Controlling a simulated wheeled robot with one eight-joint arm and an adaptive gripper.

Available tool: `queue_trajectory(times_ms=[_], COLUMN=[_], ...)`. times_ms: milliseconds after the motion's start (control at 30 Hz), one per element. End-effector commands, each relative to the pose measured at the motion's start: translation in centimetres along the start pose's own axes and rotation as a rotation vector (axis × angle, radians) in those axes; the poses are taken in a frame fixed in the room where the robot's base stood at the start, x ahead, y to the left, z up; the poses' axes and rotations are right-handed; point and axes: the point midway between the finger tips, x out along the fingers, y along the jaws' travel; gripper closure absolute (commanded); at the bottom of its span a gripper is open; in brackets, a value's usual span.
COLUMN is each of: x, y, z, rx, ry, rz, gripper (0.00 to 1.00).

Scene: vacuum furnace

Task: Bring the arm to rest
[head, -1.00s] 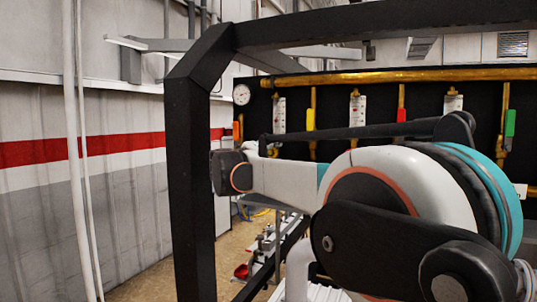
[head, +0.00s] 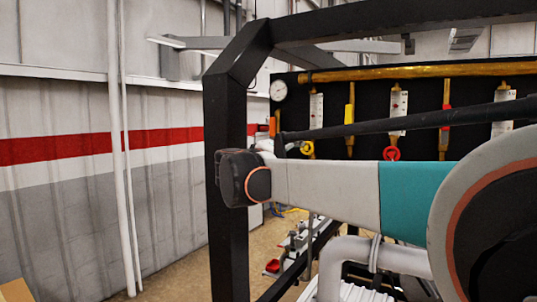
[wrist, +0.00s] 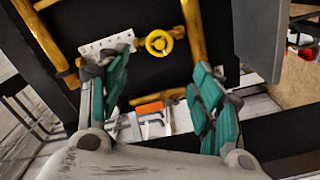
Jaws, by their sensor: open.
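My gripper (wrist: 160,100) shows in the wrist view with its two teal-padded fingers spread apart and nothing between them. Beyond the fingers is a dark panel with yellow pipes and a yellow handwheel (wrist: 159,43). My arm crosses the right half of the head view, its white and teal link lying about level in front of the black frame. The gripper itself does not show in the head view.
A black frame post (head: 228,190) stands close by my arm. Behind is a black panel with a gauge (head: 278,90), flowmeters (head: 398,112) and a brass pipe (head: 420,73). White pipes (head: 345,262) run below the arm. A striped wall (head: 60,150) is at left, with bare floor before it.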

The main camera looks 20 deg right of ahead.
Motion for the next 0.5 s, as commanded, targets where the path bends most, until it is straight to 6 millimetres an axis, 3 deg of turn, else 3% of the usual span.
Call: queue_trajectory(times_ms=[167, 267, 367, 500], x=[0.0, -0.2, -1.1, -3.6], y=[0.0, -0.8, -2.8, -7.7], z=[0.1, 1.2, 4.5, 12.0], rx=[0.0, 0.006, 0.021, 0.06], ry=[-0.001, -0.012, -0.046, -0.12], rz=[-0.001, -0.019, -0.075, -0.213], gripper=[0.41, 0.41, 0.41, 0.41])
